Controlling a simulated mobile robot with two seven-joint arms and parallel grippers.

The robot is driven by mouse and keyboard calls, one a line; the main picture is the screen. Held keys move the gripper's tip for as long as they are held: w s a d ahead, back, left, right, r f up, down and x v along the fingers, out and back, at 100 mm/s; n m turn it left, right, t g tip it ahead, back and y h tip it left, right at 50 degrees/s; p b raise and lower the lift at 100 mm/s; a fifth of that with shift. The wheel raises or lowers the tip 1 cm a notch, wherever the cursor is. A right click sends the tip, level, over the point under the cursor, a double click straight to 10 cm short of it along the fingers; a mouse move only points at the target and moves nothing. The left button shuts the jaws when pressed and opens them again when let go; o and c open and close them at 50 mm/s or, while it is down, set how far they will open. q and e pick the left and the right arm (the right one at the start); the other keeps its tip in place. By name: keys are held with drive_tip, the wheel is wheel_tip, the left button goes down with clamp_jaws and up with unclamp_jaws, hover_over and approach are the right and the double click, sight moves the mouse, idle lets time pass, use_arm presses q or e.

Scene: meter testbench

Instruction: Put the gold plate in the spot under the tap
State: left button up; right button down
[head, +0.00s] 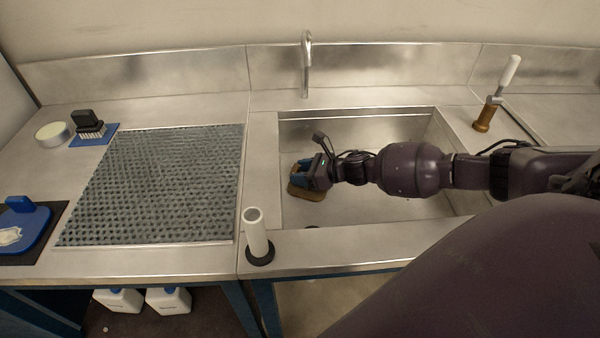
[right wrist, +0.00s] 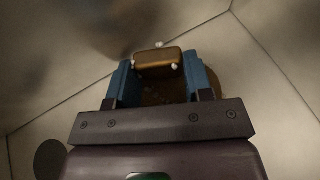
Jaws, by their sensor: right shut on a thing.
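The gold plate (head: 307,193) is in the sink, below the tap (head: 306,65), towards the sink's left side. My right gripper (head: 300,170) reaches in from the right. In the right wrist view, its blue fingers (right wrist: 160,82) are shut on a gold-brown block (right wrist: 158,60), with part of the darker gold plate (right wrist: 208,84) showing behind them. The block looks like part of the plate. I cannot tell whether the plate touches the sink floor. My left gripper is not in view.
The sink's front rim (head: 340,232) bears a white upright cylinder on a black base (head: 257,235). A gridded mat (head: 160,185) covers the left counter, with a brush (head: 88,127) behind it. A white-handled tool (head: 497,93) stands right of the sink. The sink's right part is free beneath my arm.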

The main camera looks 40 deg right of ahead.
drive_tip(key=shift+r, duration=0.15)
drive_tip(key=shift+f, duration=0.25)
drive_tip(key=c, duration=0.5)
unclamp_jaws()
